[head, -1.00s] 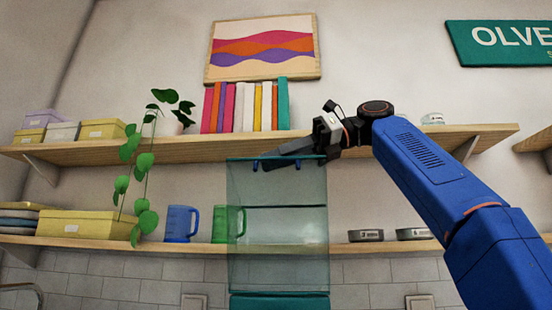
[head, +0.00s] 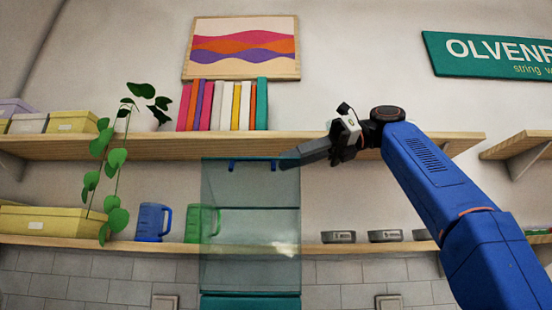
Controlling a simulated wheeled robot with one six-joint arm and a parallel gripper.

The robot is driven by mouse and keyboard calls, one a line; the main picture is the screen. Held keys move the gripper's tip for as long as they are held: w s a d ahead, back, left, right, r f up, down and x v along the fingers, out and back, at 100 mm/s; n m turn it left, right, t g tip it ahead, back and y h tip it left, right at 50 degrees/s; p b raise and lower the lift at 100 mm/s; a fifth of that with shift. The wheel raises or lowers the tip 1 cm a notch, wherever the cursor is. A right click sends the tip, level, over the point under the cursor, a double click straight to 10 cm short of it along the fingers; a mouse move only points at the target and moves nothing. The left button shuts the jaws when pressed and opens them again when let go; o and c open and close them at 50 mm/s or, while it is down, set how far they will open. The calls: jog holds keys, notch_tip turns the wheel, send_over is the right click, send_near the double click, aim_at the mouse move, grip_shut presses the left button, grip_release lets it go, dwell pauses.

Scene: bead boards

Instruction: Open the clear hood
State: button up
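The clear hood (head: 250,222) is a tall, see-through, blue-green box in the middle of the head view, above a solid teal base (head: 250,301). A blue handle (head: 252,160) runs along its top front, with a short post at each end. My gripper (head: 284,160) points left, its dark fingertips just right of the handle and overlapping the hood's upper right corner in the picture. I cannot tell whether they touch it. The fingers show side-on, so their gap is hidden. I see nothing held.
Behind are an upper shelf (head: 400,146) with books (head: 225,106) and a trailing plant (head: 115,158), and a lower shelf (head: 340,249) with a blue mug (head: 152,222), a green mug (head: 202,222) and small tins (head: 338,237).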

jog(key=d, duration=0.4)
jog(key=shift+w, duration=0.1)
dwell(0.7)
